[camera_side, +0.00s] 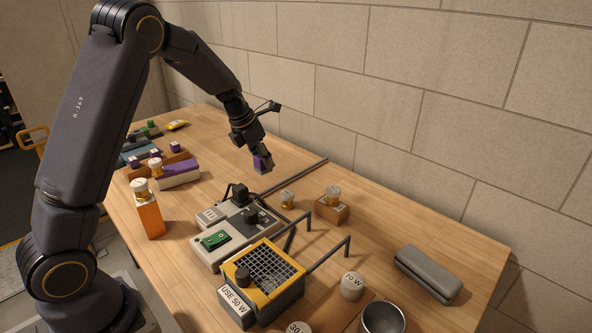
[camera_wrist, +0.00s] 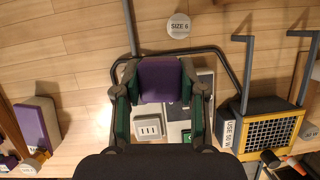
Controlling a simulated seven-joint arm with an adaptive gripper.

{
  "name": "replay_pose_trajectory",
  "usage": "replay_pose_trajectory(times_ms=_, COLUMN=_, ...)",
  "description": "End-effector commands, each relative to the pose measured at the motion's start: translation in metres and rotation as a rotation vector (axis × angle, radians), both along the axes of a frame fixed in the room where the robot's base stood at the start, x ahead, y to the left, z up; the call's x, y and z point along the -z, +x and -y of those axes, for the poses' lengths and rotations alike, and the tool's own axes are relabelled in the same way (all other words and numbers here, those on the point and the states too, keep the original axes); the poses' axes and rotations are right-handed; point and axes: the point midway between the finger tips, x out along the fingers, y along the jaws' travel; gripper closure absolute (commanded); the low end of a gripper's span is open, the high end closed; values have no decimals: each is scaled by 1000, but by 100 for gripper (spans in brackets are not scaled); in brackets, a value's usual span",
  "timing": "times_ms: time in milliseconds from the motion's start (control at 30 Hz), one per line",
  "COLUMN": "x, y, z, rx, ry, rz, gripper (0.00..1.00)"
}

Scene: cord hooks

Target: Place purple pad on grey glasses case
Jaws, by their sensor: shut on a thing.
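My gripper (camera_side: 262,168) is shut on a purple pad (camera_side: 261,162) and holds it in the air above the table, behind the power unit. In the wrist view the purple pad (camera_wrist: 160,80) sits between the two green-lined fingers of my gripper (camera_wrist: 160,100). The grey glasses case (camera_side: 429,273) lies closed on the table at the right, near the table's right end, well apart from my gripper. The case is not visible in the wrist view.
A power unit (camera_side: 236,232) with a green switch and a yellow-framed heater (camera_side: 268,275) with two upright hooks stand between my gripper and the case. A small wooden block (camera_side: 333,211), a white cylinder (camera_side: 352,286) and a metal cup (camera_side: 383,319) are nearby. The wall runs behind.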

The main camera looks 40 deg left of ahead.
Motion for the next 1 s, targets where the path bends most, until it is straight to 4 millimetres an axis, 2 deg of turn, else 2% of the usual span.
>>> replay_pose_trajectory(times_ms=167, x=-10, y=11, z=78, rx=138, ry=1, rz=-2, gripper=94)
replay_pose_trajectory(times_ms=267, x=-18, y=12, z=136, rx=245, ry=3, rz=-1, gripper=94)
replay_pose_trajectory(times_ms=400, x=-29, y=3, z=217, rx=406, ry=7, rz=5, gripper=94)
replay_pose_trajectory(times_ms=500, x=-35, y=-10, z=267, rx=512, ry=8, rz=13, gripper=94)
replay_pose_trajectory(times_ms=600, x=-40, y=-22, z=306, rx=598, ry=9, rz=23, gripper=94)
replay_pose_trajectory(times_ms=700, x=-44, y=-31, z=331, rx=656, ry=7, rz=31, gripper=94)
replay_pose_trajectory(times_ms=833, x=-45, y=-36, z=349, rx=694, ry=6, rz=35, gripper=94)
replay_pose_trajectory(times_ms=933, x=-38, y=-25, z=357, rx=702, ry=8, rz=33, gripper=94)
replay_pose_trajectory(times_ms=1000, x=-31, y=-10, z=362, rx=700, ry=7, rz=33, gripper=94)
